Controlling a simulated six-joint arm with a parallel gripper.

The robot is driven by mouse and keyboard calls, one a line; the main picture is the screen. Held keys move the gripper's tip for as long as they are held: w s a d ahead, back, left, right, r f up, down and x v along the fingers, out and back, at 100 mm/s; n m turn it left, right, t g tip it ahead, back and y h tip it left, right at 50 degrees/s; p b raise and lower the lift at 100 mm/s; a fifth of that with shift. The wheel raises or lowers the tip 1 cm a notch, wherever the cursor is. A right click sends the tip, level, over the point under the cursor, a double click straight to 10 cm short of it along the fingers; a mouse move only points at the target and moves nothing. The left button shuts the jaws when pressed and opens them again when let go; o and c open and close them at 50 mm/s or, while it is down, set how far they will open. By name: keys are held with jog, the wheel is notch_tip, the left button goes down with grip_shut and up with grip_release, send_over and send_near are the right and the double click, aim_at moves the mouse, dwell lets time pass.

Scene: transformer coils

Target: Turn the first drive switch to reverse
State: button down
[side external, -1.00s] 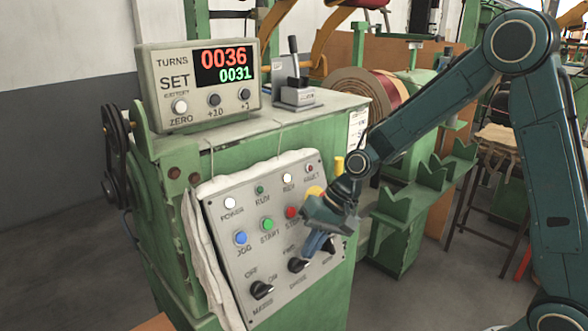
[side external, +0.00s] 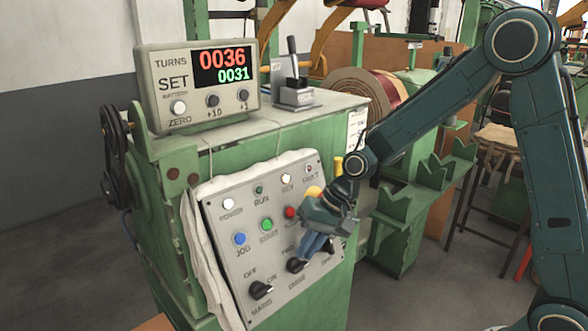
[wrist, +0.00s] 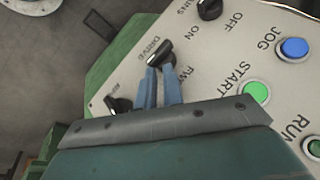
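The black DRIVE switch (side external: 296,266) is the middle of three rotary knobs low on the grey control panel (side external: 230,262). In the wrist view the DRIVE switch (wrist: 161,54) is at the fingertips, beside its DRIVE and FWD lettering. My gripper (side external: 303,258) reaches down to it from the upper right. In the wrist view, two blue fingers of my gripper (wrist: 159,74) stand apart with a narrow gap, their tips close at the knob. Whether they touch it is unclear. The reverse marking is hidden and the pointer direction is hard to read.
The MAINS knob (side external: 261,290) sits to the lower left. Another black knob (wrist: 118,105) lies close beside my fingers. JOG (side external: 240,239), START (side external: 267,225) and red (side external: 291,212) buttons sit above the knobs. The counter (side external: 200,85) reads 0036 over 0031.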

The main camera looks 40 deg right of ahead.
jog(key=shift+s+a+f, duration=0.35)
jog(key=shift+a, duration=0.25)
jog(key=shift+w+r, duration=0.25)
jog(key=shift+r, duration=0.2)
jog(key=r, duration=0.1)
jog(key=w+r, duration=0.1)
jog(key=d+r, duration=0.1)
jog(key=shift+w+r, duration=0.15)
jog(key=shift+w, duration=0.1)
jog(key=d+v, duration=0.2)
jog(key=v, duration=0.8)
jog(key=shift+f, duration=0.4)
jog(key=shift+s, duration=0.1)
jog(key=s+d+r+n+t+h, duration=0.1)
jog(key=s+r+n+h, duration=0.1)
jog(key=s, duration=0.9)
jog(key=s+d+r+n+t+h, duration=0.1)
jog(key=s+r+n+h, duration=0.1)
jog(key=s, duration=0.9)
jog(key=shift+s+d+r+n+t, duration=0.2)
jog(key=shift+d+r+n+t, duration=0.1)
jog(key=shift+n, duration=0.5)
